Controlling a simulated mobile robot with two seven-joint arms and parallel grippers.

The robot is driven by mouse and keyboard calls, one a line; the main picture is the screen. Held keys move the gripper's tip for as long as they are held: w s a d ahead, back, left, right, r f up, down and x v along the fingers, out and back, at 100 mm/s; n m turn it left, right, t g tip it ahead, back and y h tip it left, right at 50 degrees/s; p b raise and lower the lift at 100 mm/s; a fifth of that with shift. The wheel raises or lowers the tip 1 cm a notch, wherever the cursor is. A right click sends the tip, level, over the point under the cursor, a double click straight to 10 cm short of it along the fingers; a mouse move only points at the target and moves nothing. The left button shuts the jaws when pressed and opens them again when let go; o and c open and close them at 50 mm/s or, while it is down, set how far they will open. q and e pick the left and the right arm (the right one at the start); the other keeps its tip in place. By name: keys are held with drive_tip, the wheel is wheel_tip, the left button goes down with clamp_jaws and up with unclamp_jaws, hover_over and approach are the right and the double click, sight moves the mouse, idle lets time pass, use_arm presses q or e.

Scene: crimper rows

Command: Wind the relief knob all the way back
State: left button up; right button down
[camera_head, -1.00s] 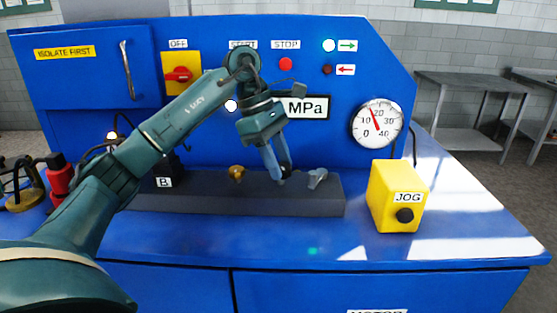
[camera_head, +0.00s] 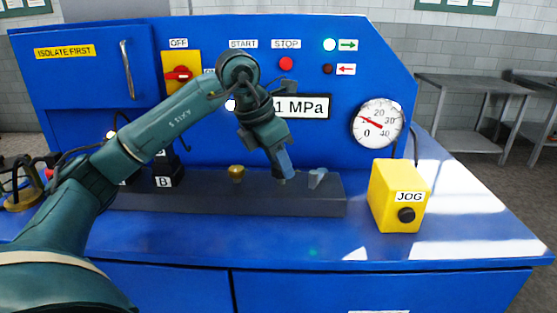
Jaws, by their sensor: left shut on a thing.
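My left gripper (camera_head: 285,180) points down at the dark block on the bench, between a brass knob (camera_head: 236,173) and a grey lever (camera_head: 317,178). It is shut on a knob there, taken to be the relief knob, which the fingers hide. The gripper is turned so that its fingers overlap in this view. The round pressure gauge (camera_head: 377,125) has its red needle near 10. The white display (camera_head: 303,106) reads "1 MPa", with its left part hidden behind my wrist. My right gripper is not in view.
The yellow JOG box (camera_head: 386,197) with a black button stands right of the dark block (camera_head: 225,200). The bench front is clear.

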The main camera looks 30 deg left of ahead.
use_arm(q)
drive_tip(key=n+y, duration=0.1)
drive_tip(key=n, duration=0.3)
drive_tip(key=shift+d+n+t+y, duration=0.15)
drive_tip(key=shift+n+t+y, duration=0.15)
drive_tip(key=shift+y, duration=0.1)
drive_tip(key=shift+d+n+y, duration=0.1)
drive_tip(key=shift+n+y, duration=0.7)
drive_tip(key=shift+n, duration=1.3)
drive_tip(key=o, duration=1)
drive_tip(key=shift+r, duration=0.15)
